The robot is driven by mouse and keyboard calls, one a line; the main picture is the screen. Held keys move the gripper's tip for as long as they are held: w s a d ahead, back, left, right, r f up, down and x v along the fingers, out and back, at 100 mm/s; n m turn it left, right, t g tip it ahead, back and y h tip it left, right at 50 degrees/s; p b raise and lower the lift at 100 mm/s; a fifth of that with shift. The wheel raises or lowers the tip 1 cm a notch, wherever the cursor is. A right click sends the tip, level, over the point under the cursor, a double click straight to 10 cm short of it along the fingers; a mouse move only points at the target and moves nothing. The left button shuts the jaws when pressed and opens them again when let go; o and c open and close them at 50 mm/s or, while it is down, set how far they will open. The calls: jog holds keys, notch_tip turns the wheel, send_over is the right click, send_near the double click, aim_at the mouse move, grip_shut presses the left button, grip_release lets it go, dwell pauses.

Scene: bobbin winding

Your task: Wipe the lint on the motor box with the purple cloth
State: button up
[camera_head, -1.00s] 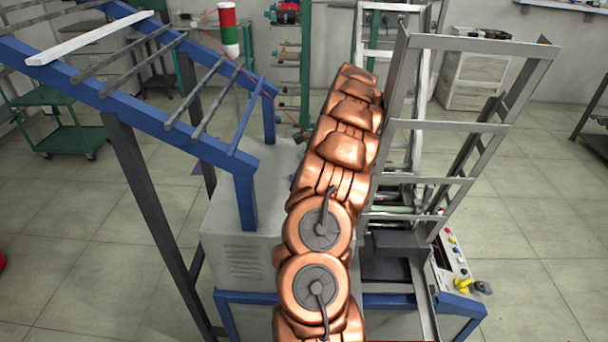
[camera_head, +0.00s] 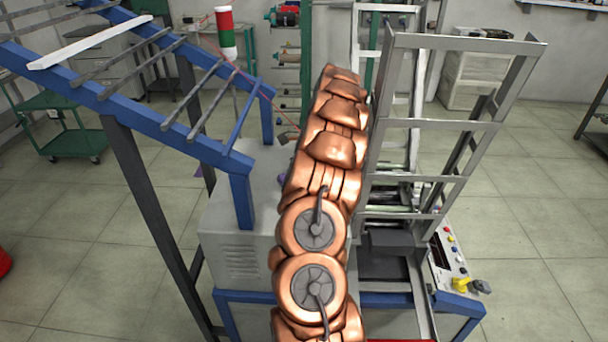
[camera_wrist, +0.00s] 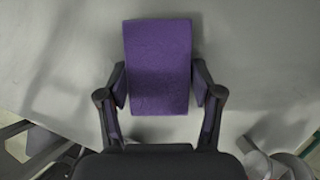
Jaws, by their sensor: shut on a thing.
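The purple cloth (camera_wrist: 158,65) is a folded pad between the two dark fingers of my gripper (camera_wrist: 160,90) in the wrist view. The fingers are shut on its sides. Below it spreads a pale grey surface (camera_wrist: 60,60), which looks like the top of the motor box. I cannot tell whether the cloth touches it. In the head view the grey motor box (camera_head: 236,258) with side vents stands left of my copper arm, which hides my gripper and part of the box top. I cannot make out any lint in either view.
A blue sloped frame with grey bars (camera_head: 150,118) rises left of the box. A grey metal frame (camera_head: 433,126) stands to the right, above a control panel (camera_head: 452,258) with knobs. A red, white and green signal light (camera_head: 226,32) is behind.

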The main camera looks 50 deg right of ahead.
aim_at(272, 181)
jog(key=shift+w+a+f+p, duration=0.1)
jog(key=shift+w+a+p, duration=0.05)
jog(key=shift+w+a, duration=0.7)
jog(key=shift+w+a+r+p, duration=0.1)
jog(key=shift+w+a, duration=0.4)
jog(key=shift+w, duration=0.6)
jog(key=shift+w+a+f+p, duration=0.1)
jog(key=shift+w+a+p, duration=0.05)
jog(key=shift+w+a, duration=0.7)
jog(key=shift+w+d, duration=0.1)
jog(key=shift+d, duration=0.05)
jog(key=shift+r+p, duration=0.95)
jog(key=shift+r, duration=2.2)
notch_tip(272, 181, up, 3)
jog(key=shift+f+p, duration=0.1)
jog(key=shift+p, duration=0.45)
